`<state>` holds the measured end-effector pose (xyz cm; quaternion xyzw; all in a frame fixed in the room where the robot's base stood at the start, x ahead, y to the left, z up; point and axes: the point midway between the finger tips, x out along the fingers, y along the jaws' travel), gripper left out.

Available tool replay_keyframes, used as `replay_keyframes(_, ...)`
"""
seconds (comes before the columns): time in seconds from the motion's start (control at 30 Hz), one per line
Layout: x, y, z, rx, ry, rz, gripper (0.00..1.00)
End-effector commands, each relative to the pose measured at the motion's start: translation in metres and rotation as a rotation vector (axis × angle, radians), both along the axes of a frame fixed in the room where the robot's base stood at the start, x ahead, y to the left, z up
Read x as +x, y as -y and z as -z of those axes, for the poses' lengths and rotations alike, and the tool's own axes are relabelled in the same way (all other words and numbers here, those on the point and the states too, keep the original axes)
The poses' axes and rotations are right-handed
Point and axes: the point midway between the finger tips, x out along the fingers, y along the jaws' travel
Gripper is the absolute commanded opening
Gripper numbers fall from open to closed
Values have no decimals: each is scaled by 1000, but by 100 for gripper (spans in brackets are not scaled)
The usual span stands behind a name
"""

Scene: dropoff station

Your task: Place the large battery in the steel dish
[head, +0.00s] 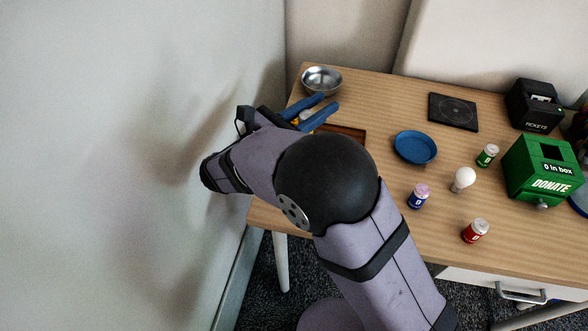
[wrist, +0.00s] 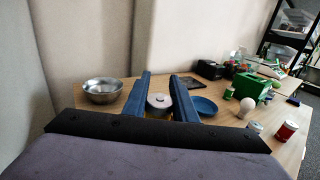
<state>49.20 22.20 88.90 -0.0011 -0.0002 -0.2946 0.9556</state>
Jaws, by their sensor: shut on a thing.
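The steel dish (head: 321,80) is a round, shiny bowl at the back left of the wooden table; it also shows left of my fingers in the wrist view (wrist: 102,91). My gripper (head: 327,102) has two blue fingers and is just in front of the dish, pointing toward the back right. It is shut on what looks like the large battery (wrist: 158,101), whose round grey top shows between the fingers in the wrist view. A small yellow part of it shows in the head view; the rest is hidden by my gripper and arm. The dish looks empty.
A brown tray (head: 350,132) lies partly under my arm. To the right are a blue plate (head: 415,147), a black flat plate (head: 453,111), a white bulb (head: 464,177), blue (head: 418,197), green (head: 487,156) and red (head: 475,231) cans, and a green donation box (head: 535,170). A wall is close left.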

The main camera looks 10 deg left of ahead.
Motion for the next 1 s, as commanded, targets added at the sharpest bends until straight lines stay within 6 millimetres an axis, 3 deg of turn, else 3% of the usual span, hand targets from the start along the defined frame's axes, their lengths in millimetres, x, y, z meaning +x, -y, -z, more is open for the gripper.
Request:
replay_keyframes(0.1, -33, -9, -6, -1, 1, -10, 0)
replay_keyframes(0.3, -59, -13, -10, 1, 2, -12, 0)
replay_keyframes(0.57, -62, -13, -1, -1, -1, -10, 0)
replay_keyframes(0.83, -62, -13, 39, -3, -1, -11, 0)
replay_keyframes(1.0, -62, -13, 53, 0, 0, -11, 0)
